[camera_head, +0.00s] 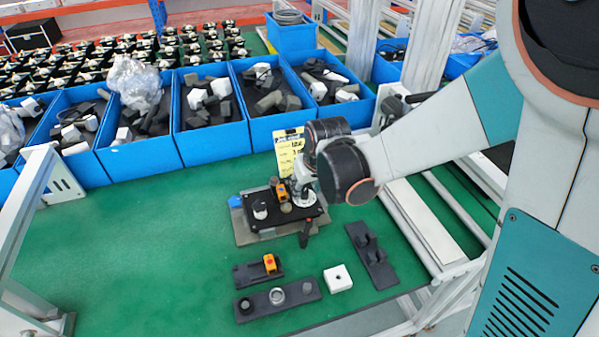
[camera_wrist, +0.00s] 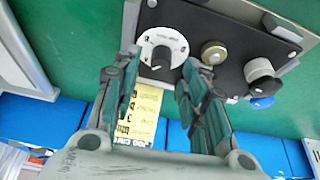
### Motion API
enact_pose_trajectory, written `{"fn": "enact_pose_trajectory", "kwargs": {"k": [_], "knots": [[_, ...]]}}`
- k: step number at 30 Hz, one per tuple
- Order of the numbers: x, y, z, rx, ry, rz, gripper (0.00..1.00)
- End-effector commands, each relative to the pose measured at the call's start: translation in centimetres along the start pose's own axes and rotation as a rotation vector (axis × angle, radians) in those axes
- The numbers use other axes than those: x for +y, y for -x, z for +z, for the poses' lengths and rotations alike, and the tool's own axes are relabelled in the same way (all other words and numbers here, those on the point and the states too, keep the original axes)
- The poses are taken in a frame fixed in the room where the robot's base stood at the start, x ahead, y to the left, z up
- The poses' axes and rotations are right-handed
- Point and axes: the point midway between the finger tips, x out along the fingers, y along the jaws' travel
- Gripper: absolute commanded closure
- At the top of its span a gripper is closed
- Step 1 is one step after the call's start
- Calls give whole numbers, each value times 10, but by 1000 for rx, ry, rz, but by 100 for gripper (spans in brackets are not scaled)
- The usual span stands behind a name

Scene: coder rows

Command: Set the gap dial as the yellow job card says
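The gap dial, a white disc with a dark centre knob (camera_wrist: 160,58), sits on a black panel (camera_wrist: 200,22) in the wrist view. In the head view the dial's white disc (camera_head: 305,200) is at the panel's right end, partly covered by my gripper (camera_head: 303,182). In the wrist view my gripper (camera_wrist: 158,72) is open, its fingertips apart on either side of the dial knob; I cannot tell whether they touch it. The yellow job card (camera_head: 289,150) stands behind the panel. It also shows upside down between my fingers (camera_wrist: 140,115); its writing is too small to read surely.
Blue bins (camera_head: 215,137) of parts line the back. In front lie a dark strip with rings (camera_head: 258,303), a white block (camera_head: 338,279) and a dark bracket (camera_head: 376,264). The green table's left side is clear.

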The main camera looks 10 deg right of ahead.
Motion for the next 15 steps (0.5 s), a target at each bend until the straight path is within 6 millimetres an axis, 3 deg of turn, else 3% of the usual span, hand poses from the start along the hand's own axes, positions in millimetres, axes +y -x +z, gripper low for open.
{"fn": "enact_pose_trajectory", "kwargs": {"k": [6,15], "knots": [[0,-21,0,0,0,0,60],[0,-24,0,0,0,0,60]]}}
